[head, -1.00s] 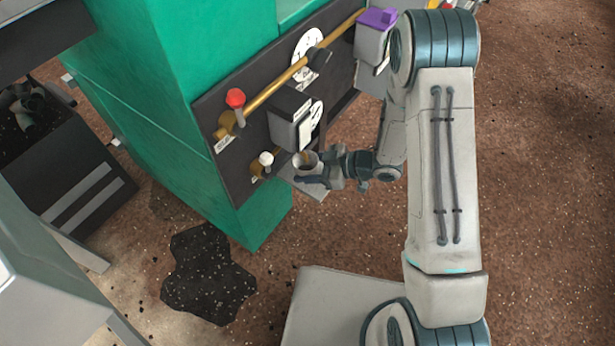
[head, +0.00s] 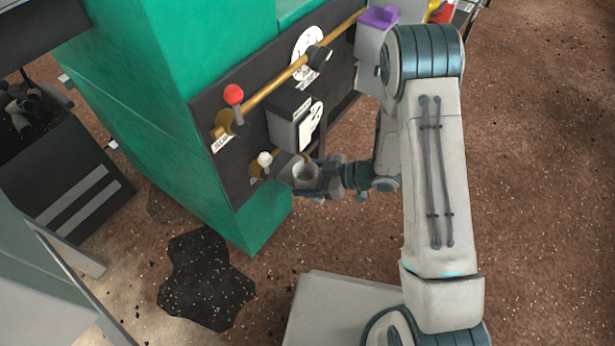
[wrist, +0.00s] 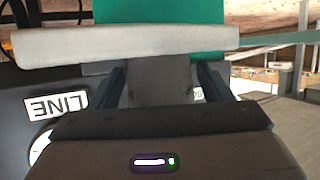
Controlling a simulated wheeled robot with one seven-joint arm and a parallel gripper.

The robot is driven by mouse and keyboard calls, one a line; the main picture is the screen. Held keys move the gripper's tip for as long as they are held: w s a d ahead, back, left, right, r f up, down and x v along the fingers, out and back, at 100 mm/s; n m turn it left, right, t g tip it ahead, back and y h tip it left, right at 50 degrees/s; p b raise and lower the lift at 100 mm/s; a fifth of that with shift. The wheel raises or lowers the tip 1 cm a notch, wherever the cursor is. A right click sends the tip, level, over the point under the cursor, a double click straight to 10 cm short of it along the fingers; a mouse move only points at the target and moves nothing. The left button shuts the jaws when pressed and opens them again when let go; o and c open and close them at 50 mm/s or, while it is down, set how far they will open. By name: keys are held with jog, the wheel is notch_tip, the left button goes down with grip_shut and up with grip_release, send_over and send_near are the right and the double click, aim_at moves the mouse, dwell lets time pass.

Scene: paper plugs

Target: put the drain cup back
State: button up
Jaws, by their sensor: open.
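The drain cup (head: 305,176), small, grey and open at the top, is low beside the front panel of the green machine. It looks upright. My gripper (head: 307,181) is open, with its fingers around the cup's sides. In the wrist view a grey surface (wrist: 160,82), probably the cup, shows between my two fingers. A light grey plate (head: 284,166) shows beside the cup, close to the panel. I cannot tell whether the cup rests on it.
The dark panel (head: 235,175) carries a red-knobbed lever (head: 233,95), a white-knobbed lever (head: 264,159), a brass rod (head: 275,82) and a grey box (head: 284,128) above the cup. A dark patch (head: 205,285) lies on the floor. The floor at right is clear.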

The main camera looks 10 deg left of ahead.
jog(key=shift+r, duration=0.2)
jog(key=shift+d+r+p, duration=0.2)
jog(key=shift+d+p, duration=0.05)
jog(key=shift+p, duration=0.05)
jog(key=p+v, duration=0.4)
jog(key=v, duration=0.7)
jog(key=w+d+r+m+t+h, duration=0.3)
jog(key=w+d+r+t+h, duration=0.25)
jog(key=w, duration=0.45)
jog(key=s+d+r+m+t+h, duration=0.1)
jog(key=d+r+m+t+h, duration=0.1)
jog(key=d+r+m+h, duration=0.75)
jog(key=s+r+m+g, duration=0.2)
jog(key=s+r+g, duration=0.1)
jog(key=s, duration=0.8)
jog(key=s+r+m+g+y, duration=0.1)
jog(key=s+r+m+g, duration=0.2)
jog(key=s, duration=0.8)
jog(key=shift+s+r, duration=0.15)
jog(key=shift+r, duration=0.15)
